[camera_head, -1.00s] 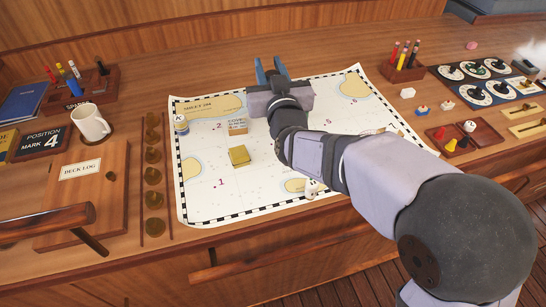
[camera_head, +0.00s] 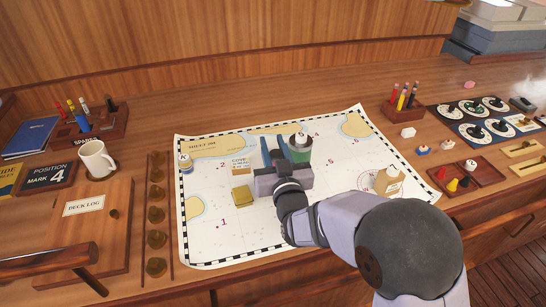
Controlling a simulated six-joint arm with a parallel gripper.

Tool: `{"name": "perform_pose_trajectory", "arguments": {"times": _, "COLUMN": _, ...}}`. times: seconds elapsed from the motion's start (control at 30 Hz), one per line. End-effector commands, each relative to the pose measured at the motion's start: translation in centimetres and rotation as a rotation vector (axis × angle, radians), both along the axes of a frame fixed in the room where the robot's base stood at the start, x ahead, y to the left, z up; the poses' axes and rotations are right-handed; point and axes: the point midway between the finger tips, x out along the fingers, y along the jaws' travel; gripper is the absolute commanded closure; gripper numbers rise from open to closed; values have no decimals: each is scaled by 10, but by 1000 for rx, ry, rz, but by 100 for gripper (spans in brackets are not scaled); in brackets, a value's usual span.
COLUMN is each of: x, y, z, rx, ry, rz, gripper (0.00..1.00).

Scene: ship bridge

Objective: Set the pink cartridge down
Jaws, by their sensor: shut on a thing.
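My gripper (camera_head: 276,153) is over the middle of the chart (camera_head: 235,250), its blue fingers pointing to the far side. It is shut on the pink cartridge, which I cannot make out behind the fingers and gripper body. A green bottle with a white cap (camera_head: 302,152) stands just right of the fingers. I cannot tell whether they touch. The gap between the held thing and the chart is hidden.
A small pink lump (camera_head: 469,84) lies on the desk at back right. The chart's left front is clear.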

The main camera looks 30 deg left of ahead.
Motion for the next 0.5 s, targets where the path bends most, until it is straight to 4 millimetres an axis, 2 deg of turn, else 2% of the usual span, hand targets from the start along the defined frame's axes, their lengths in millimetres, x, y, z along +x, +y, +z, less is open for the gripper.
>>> {"name": "perform_pose_trajectory", "arguments": {"times": 0.17, "x": 0, "y": 0, "z": -3, "rx": 1, "ry": -2, "rz": 0, "gripper": 99}}
{"name": "perform_pose_trajectory", "arguments": {"times": 0.5, "x": 0, "y": 0, "z": -37, "rx": 1, "ry": -1, "rz": 1, "gripper": 99}}
